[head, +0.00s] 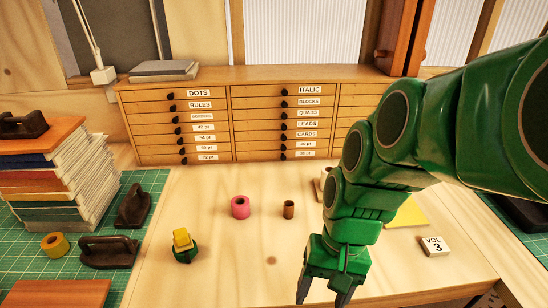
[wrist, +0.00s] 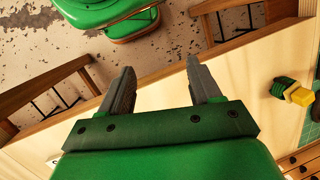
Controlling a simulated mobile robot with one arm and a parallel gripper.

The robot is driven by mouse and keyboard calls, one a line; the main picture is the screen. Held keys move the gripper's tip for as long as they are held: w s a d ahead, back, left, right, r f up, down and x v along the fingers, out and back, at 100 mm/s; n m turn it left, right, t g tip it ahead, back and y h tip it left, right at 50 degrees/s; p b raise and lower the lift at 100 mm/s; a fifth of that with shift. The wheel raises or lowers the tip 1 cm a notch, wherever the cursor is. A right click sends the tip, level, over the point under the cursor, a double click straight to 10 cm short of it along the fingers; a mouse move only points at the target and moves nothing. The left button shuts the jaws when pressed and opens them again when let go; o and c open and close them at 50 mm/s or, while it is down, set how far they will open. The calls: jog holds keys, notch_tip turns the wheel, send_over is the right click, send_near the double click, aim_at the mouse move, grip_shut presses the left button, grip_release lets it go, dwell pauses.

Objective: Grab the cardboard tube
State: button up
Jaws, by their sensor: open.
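The cardboard tube (head: 288,210) is a small brown cylinder standing upright on the pale wooden tabletop (head: 200,270), in the middle of the head view. My green gripper (head: 322,294) is at the bottom of the head view, nearer the camera than the tube and slightly right of it, apart from it. In the wrist view my gripper (wrist: 161,68) has its two grey fingers spread with nothing between them. The tube does not show in the wrist view.
A pink roll (head: 240,207) stands left of the tube. A green and yellow object (head: 184,246) sits nearer left. A white "VOL 3" block (head: 434,246) is at right. A drawer cabinet (head: 230,120) closes off the back. Stacked books (head: 60,180) stand far left.

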jog(key=w+a+f+m+y, duration=0.1)
jog(key=w+a+m+y, duration=0.3)
jog(key=w, duration=0.4)
jog(key=m+t+y, duration=0.6)
jog(key=m, duration=0.9)
send_near(287, 209)
jog(key=w+a+f, duration=0.1)
jog(key=w+f, duration=0.1)
jog(key=shift+a+f, duration=0.35)
jog(key=shift+a, duration=0.05)
jog(key=shift+y, duration=0.3)
jog(key=shift+f+x, duration=0.2)
jog(key=shift+x, duration=3.65)
jog(key=shift+w+d, duration=0.1)
jog(key=shift+d, duration=0.05)
jog(key=c, duration=1)
